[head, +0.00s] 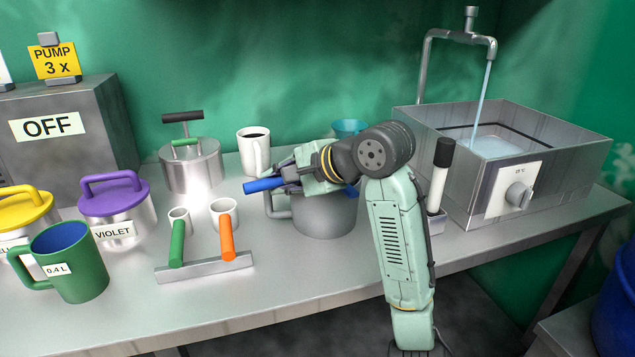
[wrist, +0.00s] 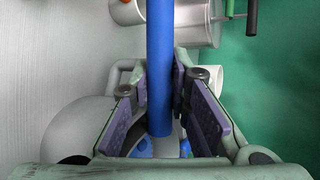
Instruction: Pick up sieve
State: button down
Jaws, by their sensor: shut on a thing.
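A blue rod-like handle (head: 263,184), which looks like the sieve's, sticks out to the left of my gripper (head: 289,176). In the wrist view the blue handle (wrist: 160,70) runs between the two finger pads of my gripper (wrist: 163,90), which is shut on it. The sieve's bowl is mostly hidden by my gripper and wrist; small blue patches show low in the wrist view. A grey pot (head: 325,214) with a side handle stands directly below my gripper. I cannot tell whether the sieve touches the pot.
A white mug (head: 254,151) with dark liquid and a lidded steel pot (head: 190,165) stand behind left. A rack (head: 205,268) with green and orange handles is in front left. A steel basin (head: 470,178) with running water is at right. A teal vessel (head: 347,127) is partly hidden behind my arm.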

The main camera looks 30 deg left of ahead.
jog(key=shift+r, duration=0.1)
dwell(0.3)
notch_tip(320, 180, up, 10)
jog(key=shift+f+b, duration=0.1)
jog(key=shift+b, duration=0.3)
dwell(0.4)
